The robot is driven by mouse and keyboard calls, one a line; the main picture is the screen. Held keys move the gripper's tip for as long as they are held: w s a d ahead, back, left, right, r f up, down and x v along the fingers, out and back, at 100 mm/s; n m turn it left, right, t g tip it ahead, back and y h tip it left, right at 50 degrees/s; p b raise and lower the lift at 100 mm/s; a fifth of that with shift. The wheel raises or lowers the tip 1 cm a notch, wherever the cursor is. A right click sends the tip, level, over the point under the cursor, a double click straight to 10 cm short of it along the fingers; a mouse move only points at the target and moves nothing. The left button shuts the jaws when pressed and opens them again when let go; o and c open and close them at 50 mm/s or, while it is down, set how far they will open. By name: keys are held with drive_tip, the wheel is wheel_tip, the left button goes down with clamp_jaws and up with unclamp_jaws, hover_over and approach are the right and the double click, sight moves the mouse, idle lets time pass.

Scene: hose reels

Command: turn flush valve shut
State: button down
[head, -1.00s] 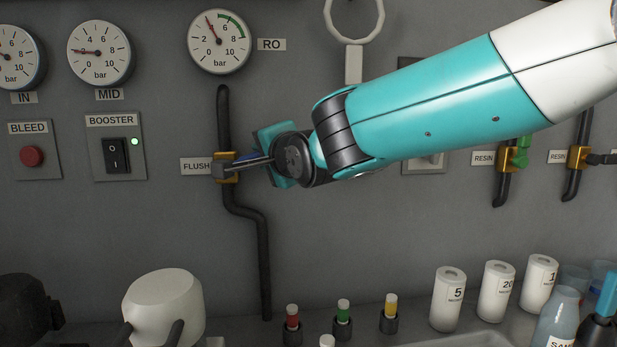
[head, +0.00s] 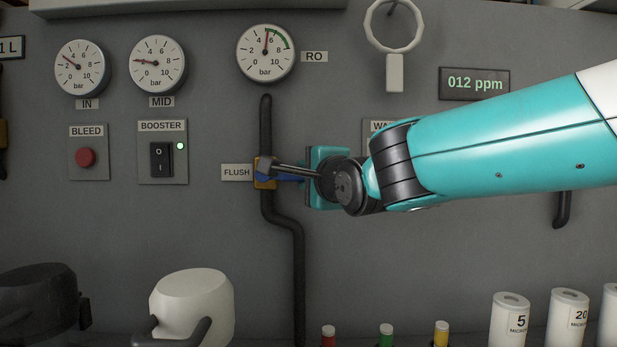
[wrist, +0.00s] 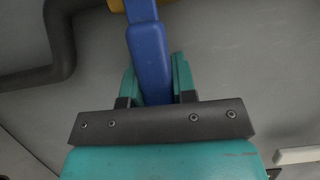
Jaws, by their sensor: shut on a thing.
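The flush valve (head: 264,180) is a brass-yellow body on a black vertical pipe, right of the FLUSH label (head: 236,172). Its blue handle (head: 292,178) points right, roughly level, across the pipe. In the wrist view the blue handle (wrist: 148,62) runs up to the yellow valve body (wrist: 122,4). My gripper (wrist: 155,82) is shut on this handle, with a teal finger on each side. In the head view my gripper (head: 300,172) reaches the valve from the right and partly hides the handle.
The RO gauge (head: 265,52) is above the valve, its needle near 5. The booster switch (head: 162,160) with a lit green lamp and the red bleed button (head: 85,157) are to the left. A white jug-like item (head: 190,305) and white cartridges (head: 510,320) stand below.

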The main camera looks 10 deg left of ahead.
drive_tip(key=c, duration=0.9)
unclamp_jaws()
drive_tip(key=b+v, duration=0.1)
drive_tip(key=v, duration=1.6)
drive_tip(key=shift+s+d, duration=0.1)
drive_tip(key=shift+s, duration=0.2)
